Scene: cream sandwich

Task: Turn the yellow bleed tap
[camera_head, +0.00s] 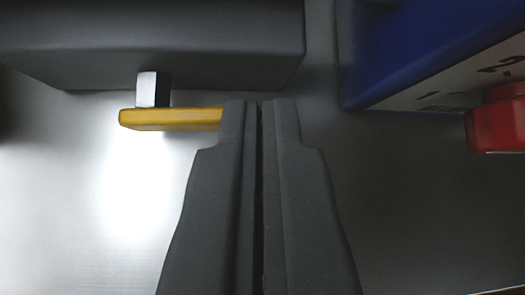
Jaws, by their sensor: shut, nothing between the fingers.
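The yellow bleed tap (170,119) is a flat yellow bar lying level in the picture, left of centre in the head camera view. A short pale metal stem (152,89) joins it near its left end to the dark grey block above. My gripper (260,104) points up the picture with its two dark fingers closed together and nothing between them. The left fingertip overlaps the right end of the yellow bar and hides it. I cannot tell whether the finger touches the bar.
A dark grey block (170,35) spans the top left. A blue box (420,45) with a white printed face (470,80) is at top right, with a red knob (497,122) at the right edge. A plain grey metal surface (80,200) lies behind, clear at lower left.

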